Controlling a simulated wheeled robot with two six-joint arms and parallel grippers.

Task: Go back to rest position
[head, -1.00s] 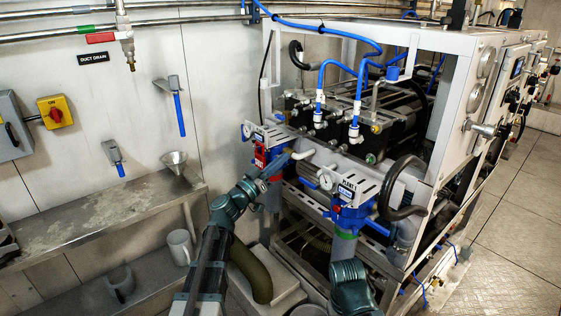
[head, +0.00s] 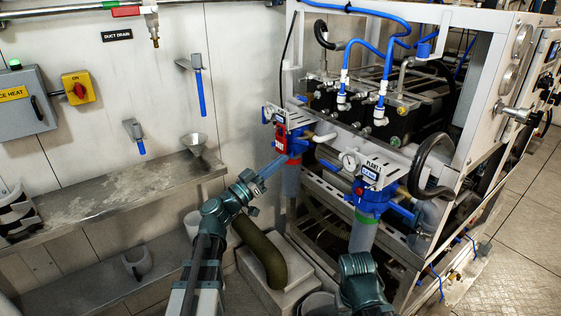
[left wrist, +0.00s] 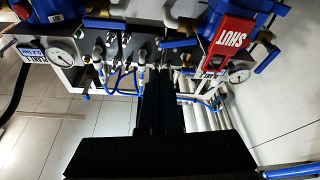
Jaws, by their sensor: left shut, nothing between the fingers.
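My left gripper (head: 272,168) is at the front of the watermaker (head: 465,110), just below the left blue filter head (head: 296,139) with its red tag (head: 281,138). In the left wrist view its black fingers (left wrist: 157,76) are together with nothing between them. The red tag reading SHUT (left wrist: 232,42) shows there at the upper right. Whether the fingers touch anything is hard to tell. A teal part of my right arm (head: 358,268) shows at the bottom; the right gripper does not show.
The right filter head (head: 372,193) and its gauge (head: 349,160) stand close to the right. A dark hose (head: 262,252) curves below my left arm. A metal shelf (head: 95,203) with a funnel (head: 194,142) runs along the left wall. Open floor lies at far right.

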